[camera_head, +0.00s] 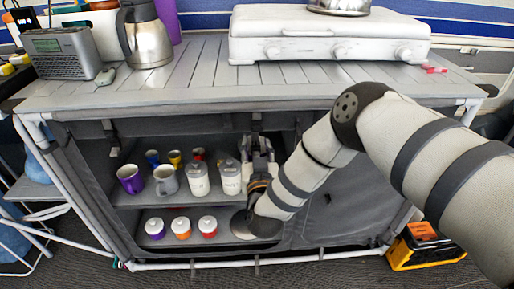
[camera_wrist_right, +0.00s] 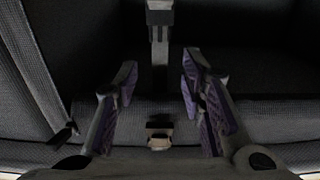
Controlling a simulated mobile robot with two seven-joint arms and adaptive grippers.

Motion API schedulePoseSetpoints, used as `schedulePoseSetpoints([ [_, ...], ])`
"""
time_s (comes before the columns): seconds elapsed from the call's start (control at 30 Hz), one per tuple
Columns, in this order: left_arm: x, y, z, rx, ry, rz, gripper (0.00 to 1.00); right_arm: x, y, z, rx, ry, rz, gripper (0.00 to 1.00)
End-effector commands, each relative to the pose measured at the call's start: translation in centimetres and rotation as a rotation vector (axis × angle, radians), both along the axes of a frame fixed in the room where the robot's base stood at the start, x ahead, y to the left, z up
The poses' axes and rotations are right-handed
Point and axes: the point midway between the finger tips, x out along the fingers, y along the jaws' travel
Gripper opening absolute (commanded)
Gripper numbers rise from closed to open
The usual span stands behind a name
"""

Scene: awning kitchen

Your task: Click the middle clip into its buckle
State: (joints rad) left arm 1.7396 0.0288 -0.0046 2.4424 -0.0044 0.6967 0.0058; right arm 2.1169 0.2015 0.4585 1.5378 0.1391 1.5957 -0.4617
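The middle clip (camera_wrist_right: 159,18) hangs on a grey strap at the top centre of the right wrist view. Its strap also shows below the tabletop in the head view (camera_head: 256,124). A small pale buckle (camera_wrist_right: 159,139) sits lower in the wrist view, roughly in line below the clip and apart from it. My right gripper (camera_head: 258,148) is at the cabinet's front, just below the hanging strap. In the wrist view its two purple-padded fingers (camera_wrist_right: 160,90) are spread, with nothing held between them. The buckle is hidden behind my arm in the head view. My left gripper is out of view.
Mugs (camera_head: 166,180), white canisters (camera_head: 198,180) and lidded jars (camera_head: 182,228) stand on the shelves left of my right gripper. The tabletop (camera_head: 180,88) overhangs it, bearing a stove (camera_head: 330,36), a kettle (camera_head: 144,38) and a radio (camera_head: 62,54). Another clip (camera_head: 112,140) hangs at left.

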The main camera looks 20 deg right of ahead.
Motion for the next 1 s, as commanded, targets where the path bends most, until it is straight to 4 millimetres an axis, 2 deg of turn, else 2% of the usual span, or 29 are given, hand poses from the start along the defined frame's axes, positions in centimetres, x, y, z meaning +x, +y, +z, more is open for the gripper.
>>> schedulePoseSetpoints([
  [0.13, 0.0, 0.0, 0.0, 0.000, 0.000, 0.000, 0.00, -1.6, 0.7, -0.1, 0.000, 0.003, 0.002, 0.37],
  [0.4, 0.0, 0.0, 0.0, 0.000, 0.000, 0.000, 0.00, -8.4, 3.2, -0.1, 0.000, 0.004, 0.003, 0.37],
  [0.5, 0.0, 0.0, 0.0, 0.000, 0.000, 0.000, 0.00, -10.0, 3.8, 0.0, 0.000, 0.003, 0.004, 0.37],
  [0.67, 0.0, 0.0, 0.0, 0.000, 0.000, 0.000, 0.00, -11.2, 4.2, 0.0, -0.001, 0.001, 0.002, 0.37],
  [1.0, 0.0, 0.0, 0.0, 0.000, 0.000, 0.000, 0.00, -11.3, 4.1, 0.0, 0.000, 0.000, 0.000, 0.37],
])
